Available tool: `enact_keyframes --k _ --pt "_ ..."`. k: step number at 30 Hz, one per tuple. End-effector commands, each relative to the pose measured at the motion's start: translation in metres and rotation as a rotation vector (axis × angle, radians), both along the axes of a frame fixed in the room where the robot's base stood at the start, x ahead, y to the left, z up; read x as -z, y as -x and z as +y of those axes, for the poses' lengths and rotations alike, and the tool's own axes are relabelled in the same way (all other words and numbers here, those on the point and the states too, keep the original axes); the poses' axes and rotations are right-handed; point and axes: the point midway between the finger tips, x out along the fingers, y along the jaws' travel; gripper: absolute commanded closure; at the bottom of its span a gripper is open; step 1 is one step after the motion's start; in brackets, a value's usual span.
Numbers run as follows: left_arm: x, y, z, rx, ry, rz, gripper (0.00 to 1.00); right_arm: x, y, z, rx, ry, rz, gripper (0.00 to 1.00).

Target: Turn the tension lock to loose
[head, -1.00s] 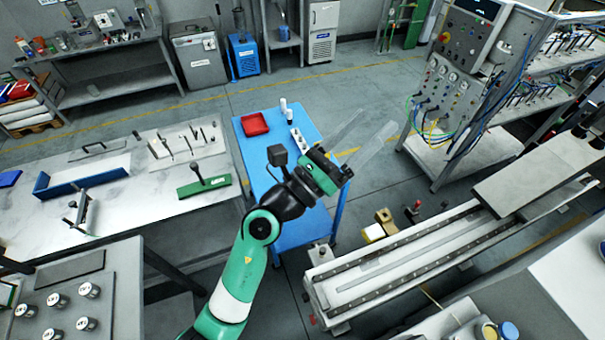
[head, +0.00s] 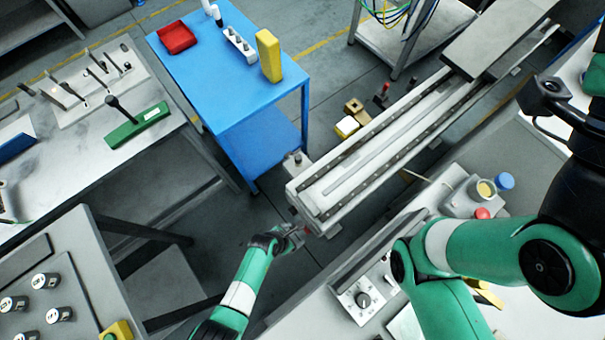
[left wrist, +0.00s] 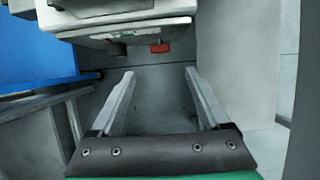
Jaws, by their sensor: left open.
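A small red part (left wrist: 160,47) shows under the end of a long pale machine bed in the left wrist view. It looks like the tension lock, but no marking on it can be read. In the head view the machine bed (head: 345,178) ends close to my left gripper (head: 300,236). There the red part is small and partly hidden by the gripper. In the left wrist view my left gripper (left wrist: 159,74) is open and empty, its fingers pointing toward the red part and apart from it. My right arm crosses the right side of the head view; its gripper is not visible.
A blue cart (head: 215,85) holds a red tray (head: 177,37) and a yellow block (head: 268,56). A panel with a dial (head: 363,299) stands right of my left gripper. A grey table (head: 75,278) stands left.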

Motion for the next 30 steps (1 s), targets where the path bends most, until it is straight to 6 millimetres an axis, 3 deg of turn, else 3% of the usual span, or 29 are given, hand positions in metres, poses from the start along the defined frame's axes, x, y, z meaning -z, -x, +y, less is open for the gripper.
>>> enact_keyframes --k 9,15,20,29,30 --pt "0.067 -0.015 -0.019 -0.001 0.002 0.000 0.20 0.066 0.000 0.000 0.000 0.000 0.001 0.50" --pt "0.095 -0.023 -0.029 -0.001 0.002 -0.001 0.20 0.097 0.000 0.000 0.000 0.000 0.001 0.50" --pt "0.103 -0.026 -0.033 -0.001 0.002 -0.001 0.20 0.106 0.000 0.000 0.000 0.000 0.001 0.50" --pt "0.102 -0.026 -0.034 -0.001 0.002 -0.001 0.20 0.105 0.000 0.000 0.000 0.000 0.001 0.50" --pt "0.102 -0.026 -0.034 -0.001 0.002 -0.001 0.25 0.105 0.000 0.000 0.000 0.000 0.001 0.50"
